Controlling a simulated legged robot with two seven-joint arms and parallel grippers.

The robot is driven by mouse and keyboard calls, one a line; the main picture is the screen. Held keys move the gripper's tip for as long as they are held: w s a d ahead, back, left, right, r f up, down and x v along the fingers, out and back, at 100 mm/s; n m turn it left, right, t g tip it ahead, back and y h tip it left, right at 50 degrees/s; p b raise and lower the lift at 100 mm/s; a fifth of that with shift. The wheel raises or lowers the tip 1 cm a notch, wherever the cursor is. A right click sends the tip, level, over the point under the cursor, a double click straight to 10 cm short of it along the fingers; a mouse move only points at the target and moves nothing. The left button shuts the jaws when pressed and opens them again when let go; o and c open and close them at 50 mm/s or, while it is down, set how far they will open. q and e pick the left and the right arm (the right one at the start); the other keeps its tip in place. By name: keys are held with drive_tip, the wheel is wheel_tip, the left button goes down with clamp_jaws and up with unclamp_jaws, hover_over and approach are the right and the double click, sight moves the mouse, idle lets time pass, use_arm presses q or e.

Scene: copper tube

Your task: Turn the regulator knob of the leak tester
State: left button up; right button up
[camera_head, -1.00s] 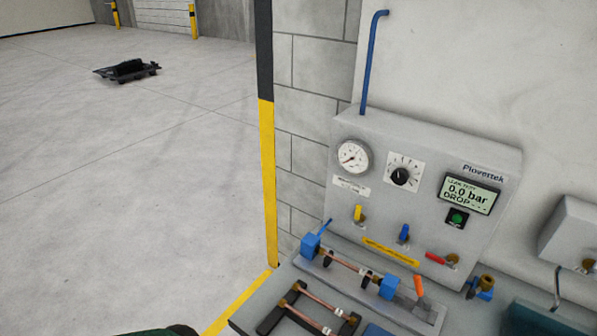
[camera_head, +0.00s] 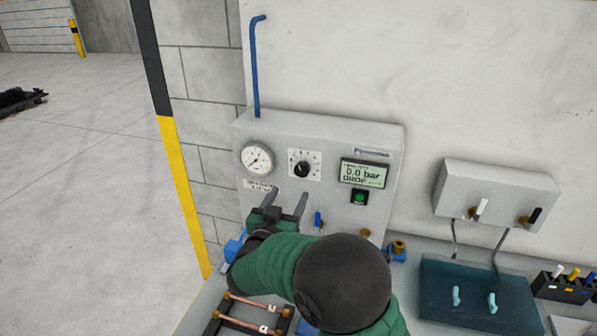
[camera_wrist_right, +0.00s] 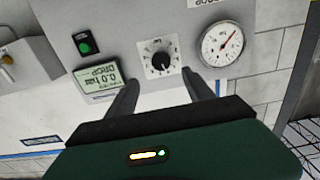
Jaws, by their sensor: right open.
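The leak tester (camera_head: 385,220) is a light grey box against the wall with a pressure gauge, a display reading 0.0 bar and a green button. Its regulator knob (camera_head: 301,169) is black on a white square dial, between gauge and display. In the right wrist view the scene is upside down and the knob (camera_wrist_right: 160,59) shows just beyond the gap between my fingers. My right gripper (camera_head: 286,196) is open and empty, its fingertips below the knob in the head view and apart from it. My left gripper is not in view.
A blue pipe (camera_head: 256,70) rises from the tester's top left. Copper tubes (camera_head: 250,328) lie on a black rack in front. A blue-handled valve (camera_head: 317,220) sits below the knob. A second grey box (camera_head: 500,190) and a dark teal mat (camera_head: 440,300) are at right.

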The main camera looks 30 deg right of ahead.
sight(301, 173)
drive_tip(key=x, duration=0.3)
drive_tip(key=p+x, duration=0.1)
drive_tip(key=x, duration=0.2)
drive_tip(key=shift+s+d+f, duration=0.1)
drive_tip(key=shift+d+f, duration=0.1)
drive_tip(key=x, duration=0.2)
drive_tip(key=p+x, duration=0.1)
drive_tip(key=x, duration=0.1)
drive_tip(key=shift+w+a+r, duration=0.1)
drive_tip(key=shift+w, duration=0.35)
drive_tip(key=shift+w+r, duration=0.1)
drive_tip(key=shift+w, duration=0.2)
drive_tip(key=shift+d, duration=0.35)
drive_tip(key=shift+c, duration=0.4)
drive_tip(key=shift+d+f, duration=0.25)
drive_tip(key=shift+d, duration=0.05)
drive_tip(key=c, duration=0.5)
drive_tip(key=shift+c, duration=1)
drive_tip(key=shift+w+a, duration=0.15)
drive_tip(key=shift+a, duration=0.05)
clamp_jaws()
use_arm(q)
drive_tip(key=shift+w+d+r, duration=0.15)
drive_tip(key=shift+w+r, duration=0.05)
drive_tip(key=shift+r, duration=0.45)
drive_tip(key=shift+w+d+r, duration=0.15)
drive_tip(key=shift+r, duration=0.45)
